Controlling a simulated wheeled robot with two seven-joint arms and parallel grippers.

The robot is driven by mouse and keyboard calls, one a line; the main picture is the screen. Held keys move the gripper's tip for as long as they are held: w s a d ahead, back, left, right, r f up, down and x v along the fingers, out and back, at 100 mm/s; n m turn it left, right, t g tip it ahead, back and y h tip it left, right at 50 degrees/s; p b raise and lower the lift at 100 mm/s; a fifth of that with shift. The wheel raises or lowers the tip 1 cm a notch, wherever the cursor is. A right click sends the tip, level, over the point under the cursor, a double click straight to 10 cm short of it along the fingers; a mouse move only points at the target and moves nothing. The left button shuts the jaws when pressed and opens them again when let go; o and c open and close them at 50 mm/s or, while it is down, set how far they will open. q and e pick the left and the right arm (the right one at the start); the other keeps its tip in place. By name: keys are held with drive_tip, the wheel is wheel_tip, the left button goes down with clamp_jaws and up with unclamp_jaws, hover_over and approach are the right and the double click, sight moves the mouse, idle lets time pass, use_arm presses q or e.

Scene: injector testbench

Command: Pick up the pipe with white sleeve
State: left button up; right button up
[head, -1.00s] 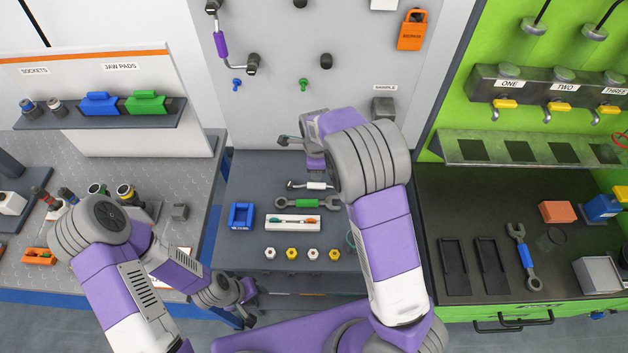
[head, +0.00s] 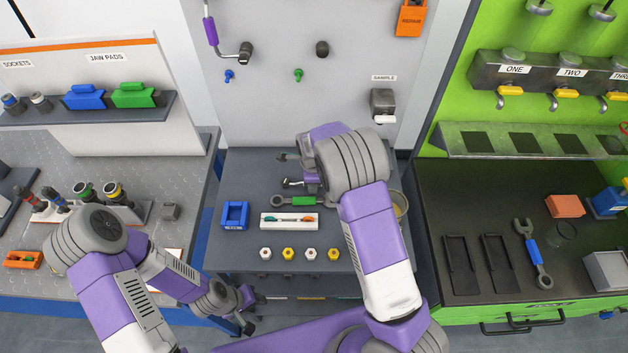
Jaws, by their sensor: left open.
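The pipe with white sleeve (head: 292,183) lies on the grey middle bench. Its bent metal end shows, while my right arm covers most of the rest, including nearly all of the white sleeve. My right gripper (head: 285,157) is mostly hidden behind its own wrist, with a dark tip showing just behind the pipe. I cannot tell its jaw state or whether it touches the pipe. My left gripper (head: 250,310) is open and empty, low at the front left of the bench, away from the pipe.
A wrench with a green grip (head: 293,201) lies just in front of the pipe. Nearby are a blue holder (head: 235,214), a white tray (head: 267,221) and several nuts. A purple-sleeved pipe (head: 211,31) hangs on the panel. A sample block (head: 382,102) sticks out behind.

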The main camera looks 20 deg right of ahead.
drive_tip(key=shift+f, duration=0.25)
clamp_jaws()
idle(0.4)
